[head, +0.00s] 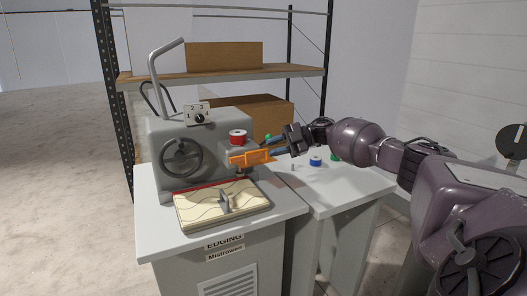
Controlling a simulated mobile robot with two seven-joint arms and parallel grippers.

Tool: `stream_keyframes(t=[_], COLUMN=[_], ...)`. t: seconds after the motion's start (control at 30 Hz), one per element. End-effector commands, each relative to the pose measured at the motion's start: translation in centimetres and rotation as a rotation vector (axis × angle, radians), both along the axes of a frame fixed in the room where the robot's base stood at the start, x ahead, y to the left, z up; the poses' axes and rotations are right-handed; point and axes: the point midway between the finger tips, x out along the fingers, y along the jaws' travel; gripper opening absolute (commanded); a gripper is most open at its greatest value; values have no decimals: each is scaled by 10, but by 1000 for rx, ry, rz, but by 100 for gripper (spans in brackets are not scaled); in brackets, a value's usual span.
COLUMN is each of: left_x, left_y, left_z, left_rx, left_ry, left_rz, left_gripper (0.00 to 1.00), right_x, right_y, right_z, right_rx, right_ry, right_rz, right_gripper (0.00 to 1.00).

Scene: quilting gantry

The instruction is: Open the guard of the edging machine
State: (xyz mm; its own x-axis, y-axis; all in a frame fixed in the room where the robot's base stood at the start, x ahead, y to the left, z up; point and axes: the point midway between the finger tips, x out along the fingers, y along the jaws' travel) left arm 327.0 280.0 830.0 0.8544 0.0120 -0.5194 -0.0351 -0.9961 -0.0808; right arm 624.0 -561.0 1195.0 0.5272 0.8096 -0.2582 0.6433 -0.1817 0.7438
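The edging machine (217,128) is a grey unit on a white cabinet marked "EDGING", with a handwheel on its front. Its orange guard (250,158) sits at the right end of the head, below a red spool (238,136). My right gripper (274,147) reaches in from the right, with its fingertips at the right end of the guard. Whether it touches or grasps the guard is too small to tell. My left gripper is out of view.
A cream patterned panel (205,212) lies on the plate in front of the machine. Shelving with cardboard boxes (224,56) is behind. Open floor lies at the left.

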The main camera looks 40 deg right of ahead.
Motion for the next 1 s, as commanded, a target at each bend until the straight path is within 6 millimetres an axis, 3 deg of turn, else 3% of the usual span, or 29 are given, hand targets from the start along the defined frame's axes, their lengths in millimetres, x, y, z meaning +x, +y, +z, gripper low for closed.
stream_keyframes(t=[0.03,0.1,0.4,1.0], left_x=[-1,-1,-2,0], left_y=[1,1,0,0], left_z=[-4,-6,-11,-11], left_rx=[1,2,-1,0], left_ry=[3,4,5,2], left_rz=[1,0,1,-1], left_gripper=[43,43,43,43], right_x=[-8,-15,-36,-40], right_y=[-16,-25,-50,-53], right_z=[2,7,22,25], right_rx=[-11,-10,-3,-1], right_ry=[1,0,-6,-8], right_rz=[-19,-16,-4,0], right_gripper=[21,21,21,21])
